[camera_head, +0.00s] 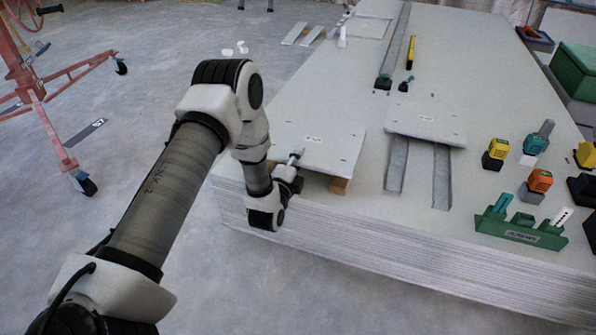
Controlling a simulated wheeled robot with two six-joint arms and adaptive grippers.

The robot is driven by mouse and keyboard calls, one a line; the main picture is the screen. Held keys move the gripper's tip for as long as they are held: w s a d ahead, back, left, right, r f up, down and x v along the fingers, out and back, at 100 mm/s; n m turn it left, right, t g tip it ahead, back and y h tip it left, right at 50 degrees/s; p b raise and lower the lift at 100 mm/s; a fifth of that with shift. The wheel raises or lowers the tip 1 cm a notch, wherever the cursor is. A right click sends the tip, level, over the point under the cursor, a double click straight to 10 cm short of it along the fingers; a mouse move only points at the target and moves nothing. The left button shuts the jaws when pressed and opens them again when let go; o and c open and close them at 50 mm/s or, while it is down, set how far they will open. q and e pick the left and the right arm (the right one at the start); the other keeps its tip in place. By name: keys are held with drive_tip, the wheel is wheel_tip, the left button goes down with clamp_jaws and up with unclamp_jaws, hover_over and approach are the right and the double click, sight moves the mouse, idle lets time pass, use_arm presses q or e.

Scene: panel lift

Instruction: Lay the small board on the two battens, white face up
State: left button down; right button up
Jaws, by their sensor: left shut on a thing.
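A small pale board (325,144) with a dark mark and small dots on its upper face lies at the near left of the stack of large panels. The end of a wooden batten (340,186) shows under its near right corner. A second batten is not visible under it. My left gripper (294,160) is at the board's left near edge, shut on the board. The arm hides part of that edge. My right gripper is not in view.
Another pale board (428,120) lies across two grey channels (443,178) to the right. Several coloured tools and a green holder (520,230) stand at the right. A long grey profile (394,50) and yellow level (410,52) lie farther back. A red wheeled stand (40,90) is at left.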

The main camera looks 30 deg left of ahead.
use_arm(q)
wheel_tip(320, 180, down, 4)
drive_tip(key=shift+d+r+b, duration=0.1)
drive_tip(key=shift+r+b, duration=0.1)
drive_tip(key=shift+b, duration=0.4)
drive_tip(key=shift+r, duration=0.3)
drive_tip(key=shift+f, duration=0.45)
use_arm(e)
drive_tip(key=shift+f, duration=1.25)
use_arm(q)
drive_tip(key=c, duration=1.2)
unclamp_jaws()
drive_tip(key=shift+f, duration=0.1)
